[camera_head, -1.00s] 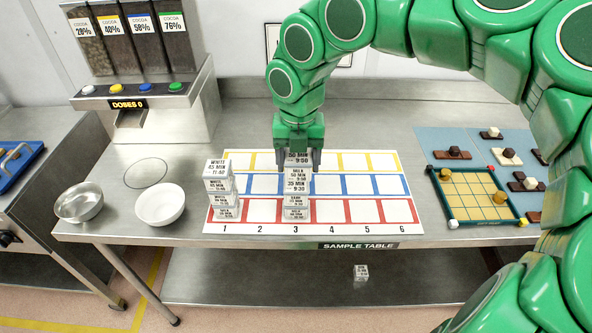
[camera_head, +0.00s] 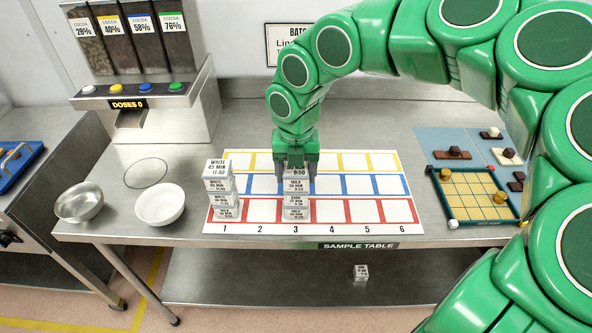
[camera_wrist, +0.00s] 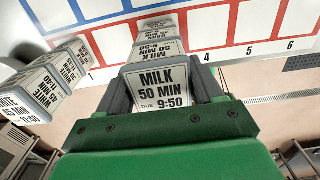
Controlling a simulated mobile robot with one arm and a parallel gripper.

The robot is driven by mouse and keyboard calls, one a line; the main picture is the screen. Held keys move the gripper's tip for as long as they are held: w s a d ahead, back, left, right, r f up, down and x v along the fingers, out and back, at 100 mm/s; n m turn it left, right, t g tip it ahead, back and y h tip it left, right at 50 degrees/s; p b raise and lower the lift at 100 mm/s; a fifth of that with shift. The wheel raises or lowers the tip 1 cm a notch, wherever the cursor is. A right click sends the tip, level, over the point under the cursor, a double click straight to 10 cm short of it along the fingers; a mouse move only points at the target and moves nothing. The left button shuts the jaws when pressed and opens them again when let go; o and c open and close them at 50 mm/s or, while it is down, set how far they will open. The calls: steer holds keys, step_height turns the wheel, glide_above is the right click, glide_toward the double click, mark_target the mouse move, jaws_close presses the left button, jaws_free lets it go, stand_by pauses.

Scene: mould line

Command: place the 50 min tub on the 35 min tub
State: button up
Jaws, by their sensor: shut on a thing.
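My gripper (camera_head: 296,182) is shut on the 50 min tub (camera_wrist: 162,88), a small pale tub labelled MILK 50 MIN, DUE 9:50. In the head view the tub (camera_head: 296,187) is upright at the top of the stack in column 3, level with the top of the neighbouring stack. It lines up with the tubs below and no clear gap shows; whether it rests on them is unclear. The tub just beneath it (camera_head: 295,201) is where the 35 min tub appears to be, but its label is too small to read surely. Another tub (camera_head: 295,214) is at the bottom.
The numbered mat (camera_head: 362,212) has free cells to the right. A white bowl (camera_head: 160,204) and metal bowl (camera_head: 79,203) are left. A game board (camera_head: 470,198) is right. A tub (camera_head: 361,274) lies on the lower shelf.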

steer(key=o, duration=1.1)
step_height(320, 180, up, 11)
steer(key=shift+r, duration=0.15)
steer(key=s+d+r+m, duration=0.2)
steer(key=s+d+m, duration=0.3)
steer(key=s+m, duration=0.3)
steer(key=shift+s+d+f+m+g, duration=0.3)
steer(key=shift+s+d+f+m, duration=1.3)
steer(key=shift+s+m, duration=2.3)
steer(key=shift+s+d+f+m+g, duration=0.3)
steer(key=shift+s+d+f+m, duration=1.4)
steer(key=shift+m, duration=3.75)
steer(key=shift+s+d+f+m+g, duration=0.3)
steer(key=shift+s+d+f+m, duration=0.65)
steer(key=shift+s+d+m, duration=2.15)
